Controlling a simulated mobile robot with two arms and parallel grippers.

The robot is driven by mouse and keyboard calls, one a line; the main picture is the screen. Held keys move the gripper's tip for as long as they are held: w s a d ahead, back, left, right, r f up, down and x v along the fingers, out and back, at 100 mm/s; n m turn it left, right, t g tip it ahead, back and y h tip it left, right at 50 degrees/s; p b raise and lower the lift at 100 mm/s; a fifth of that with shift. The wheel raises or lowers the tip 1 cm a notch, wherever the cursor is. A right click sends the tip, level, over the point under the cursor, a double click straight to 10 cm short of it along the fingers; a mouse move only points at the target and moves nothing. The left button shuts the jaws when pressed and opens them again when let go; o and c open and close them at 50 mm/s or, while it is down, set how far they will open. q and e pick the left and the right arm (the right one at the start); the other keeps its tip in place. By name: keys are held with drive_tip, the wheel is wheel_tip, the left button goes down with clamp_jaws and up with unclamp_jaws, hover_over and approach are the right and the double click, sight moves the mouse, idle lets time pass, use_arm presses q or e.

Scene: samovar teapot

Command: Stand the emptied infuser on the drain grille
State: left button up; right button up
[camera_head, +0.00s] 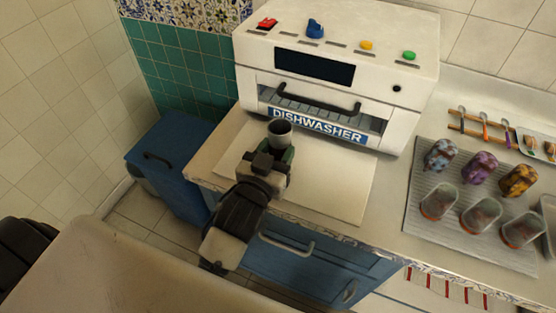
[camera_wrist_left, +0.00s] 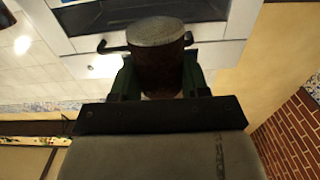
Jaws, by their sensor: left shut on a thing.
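My left gripper (camera_head: 276,152) is shut on a small grey metal cup-shaped thing, which looks like the infuser (camera_head: 280,130). It is upright with its round mouth facing up, above the light counter area before the dishwasher. In the left wrist view the infuser (camera_wrist_left: 160,65) is a dark brownish cylinder with a grey end, between the green fingers. Its inside is too small to make out. A ribbed grey board, which looks like the drain grille (camera_head: 450,235), lies on the counter to the right, well apart from my left gripper. My right gripper is not in view.
On the grille stand three patterned containers (camera_head: 480,166) at the back and three clear glasses (camera_head: 481,213) in front. The white dishwasher (camera_head: 420,60) stands behind. A rack with coloured utensils (camera_head: 484,128) lies at the back right. Free counter (camera_head: 390,215) lies left of the grille.

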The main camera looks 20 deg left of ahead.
use_arm(q)
wheel_tip(320, 180, down, 3)
drive_tip(key=shift+f, duration=0.1)
drive_tip(key=shift+w+f, duration=0.4)
drive_tip(key=shift+f, duration=0.15)
drive_tip(key=shift+f, duration=0.15)
drive_tip(key=o, duration=0.9)
